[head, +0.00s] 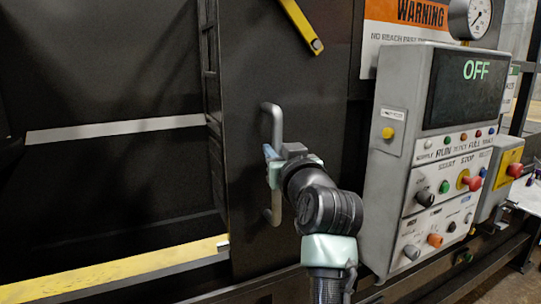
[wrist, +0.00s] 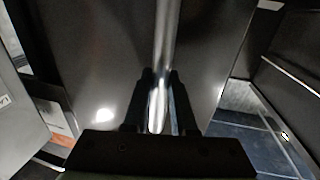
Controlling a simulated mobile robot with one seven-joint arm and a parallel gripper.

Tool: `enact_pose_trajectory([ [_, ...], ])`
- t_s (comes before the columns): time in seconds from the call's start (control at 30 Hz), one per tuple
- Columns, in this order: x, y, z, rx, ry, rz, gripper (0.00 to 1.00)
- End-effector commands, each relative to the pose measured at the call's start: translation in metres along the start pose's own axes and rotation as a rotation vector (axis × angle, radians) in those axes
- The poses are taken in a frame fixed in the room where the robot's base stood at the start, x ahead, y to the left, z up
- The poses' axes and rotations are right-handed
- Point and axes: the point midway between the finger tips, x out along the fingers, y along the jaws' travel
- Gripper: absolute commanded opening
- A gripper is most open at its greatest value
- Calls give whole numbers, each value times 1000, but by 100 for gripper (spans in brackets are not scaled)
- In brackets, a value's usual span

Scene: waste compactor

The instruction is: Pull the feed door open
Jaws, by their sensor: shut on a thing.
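The feed door (head: 245,70) is a tall dark panel in the middle of the head view. It carries a vertical light-grey bar handle (head: 278,125). My gripper (head: 270,165) is at the middle of the handle, shut on it. In the wrist view the shiny handle (wrist: 166,40) runs down between the two dark fingers of my gripper (wrist: 161,85). The door's dark face (wrist: 100,50) fills the background behind it. The part of the handle behind my gripper is hidden in the head view. A dark recess lies left of the door's edge.
A grey control box (head: 395,175) with buttons and a screen reading OFF stands right of my arm. A warning sign (head: 405,25) and a gauge (head: 470,18) are above it. A yellow ledge (head: 120,270) runs along the lower left.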

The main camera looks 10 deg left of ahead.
Motion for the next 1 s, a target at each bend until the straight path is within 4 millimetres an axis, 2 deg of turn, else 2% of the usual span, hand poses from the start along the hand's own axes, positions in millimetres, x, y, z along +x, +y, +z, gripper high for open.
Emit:
enact_pose_trajectory([
  [0.3, 1, -2, 2, 0, -5, -5, 0],
  [0.33, 1, -2, 2, 0, -5, -5, 28],
  [0.47, 1, -2, 2, 0, -4, -5, 52],
  [0.5, 1, -2, 2, 0, -4, -4, 55],
  [0.83, -2, -1, 1, 0, -2, -3, 55],
  [1.0, -17, -1, 4, 0, -1, -2, 55],
])
